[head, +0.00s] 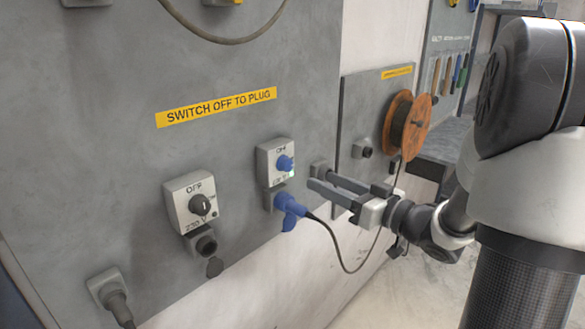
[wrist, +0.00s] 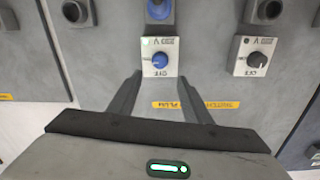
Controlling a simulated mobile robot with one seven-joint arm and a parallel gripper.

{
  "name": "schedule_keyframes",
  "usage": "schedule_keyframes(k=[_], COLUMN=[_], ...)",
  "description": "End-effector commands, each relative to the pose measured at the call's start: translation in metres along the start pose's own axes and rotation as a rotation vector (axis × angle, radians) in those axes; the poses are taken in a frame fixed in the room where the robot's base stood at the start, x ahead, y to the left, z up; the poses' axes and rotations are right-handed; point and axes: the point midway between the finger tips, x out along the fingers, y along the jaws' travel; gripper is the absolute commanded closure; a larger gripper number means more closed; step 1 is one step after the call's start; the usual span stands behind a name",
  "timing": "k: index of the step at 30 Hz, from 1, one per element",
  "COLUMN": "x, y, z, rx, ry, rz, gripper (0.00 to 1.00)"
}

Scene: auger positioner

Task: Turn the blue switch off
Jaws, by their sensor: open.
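The blue switch (head: 285,163) is a blue knob on a white box on the grey wall panel. A small green light shows on the box. It also shows upside down in the wrist view, where the blue knob (wrist: 160,60) lies ahead of and between the fingertips. I cannot tell for sure which way the knob points. My gripper (head: 316,177) is open and empty, just right of the box in the head view, with its fingers towards the panel. In the wrist view my gripper (wrist: 161,76) has its fingers spread and apart from the knob.
A blue plug (head: 289,207) with a black cable sits in the socket below the switch. A second white box with a black knob (head: 203,204) is to the left, above an empty socket (head: 206,245). An orange cable reel (head: 408,124) is at the right. A yellow label (head: 217,107) is above.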

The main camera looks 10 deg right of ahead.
Motion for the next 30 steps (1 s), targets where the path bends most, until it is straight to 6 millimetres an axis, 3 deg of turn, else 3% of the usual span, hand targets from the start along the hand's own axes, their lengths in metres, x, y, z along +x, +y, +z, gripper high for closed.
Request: schedule_keyframes(k=[9, 15, 21, 29, 30], x=[0.071, 0.100, 0.112, 0.113, 0.113], y=[-0.001, 0.000, 0.000, 0.001, 0.001], z=[0.000, 0.000, 0.000, 0.000, 0.000], rx=[-0.002, -0.002, -0.001, -0.001, -0.001], ry=[-0.001, 0.000, -0.001, -0.001, -0.001], rz=[-0.004, -0.001, 0.001, 0.002, 0.002], gripper=[0.55, 0.55, 0.55, 0.55, 0.62])
